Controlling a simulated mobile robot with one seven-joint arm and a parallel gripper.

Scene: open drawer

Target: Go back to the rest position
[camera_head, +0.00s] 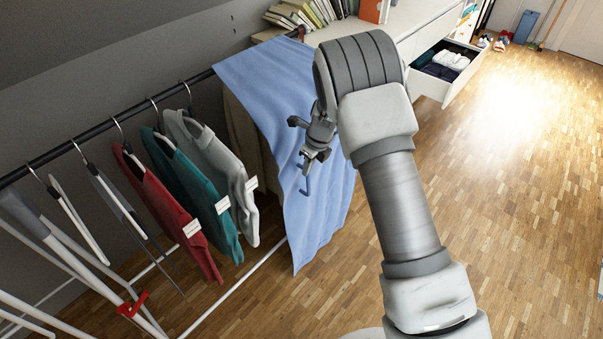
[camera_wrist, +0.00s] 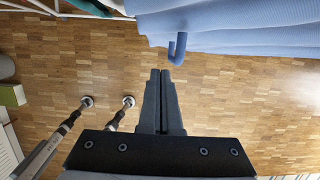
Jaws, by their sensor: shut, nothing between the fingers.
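My gripper (camera_head: 307,168) hangs from my raised arm in front of the light blue cloth on the clothes rack in the head view. In the wrist view my gripper (camera_wrist: 160,76) has its two dark fingers together with nothing between them. A small blue hook (camera_head: 304,188) shows just below the gripper in the head view. In the wrist view the blue hook (camera_wrist: 177,50) is beyond the fingertips, apart from them, beside the light blue cloth (camera_wrist: 225,28).
The rack's dark rail (camera_head: 95,130) holds a red sweater (camera_head: 172,215), a teal sweater (camera_head: 195,195), a grey sweater (camera_head: 215,155) and empty hangers. An open drawer (camera_head: 440,80) with folded clothes juts from the white cabinet at the back right. The wooden floor (camera_head: 510,190) at right is clear.

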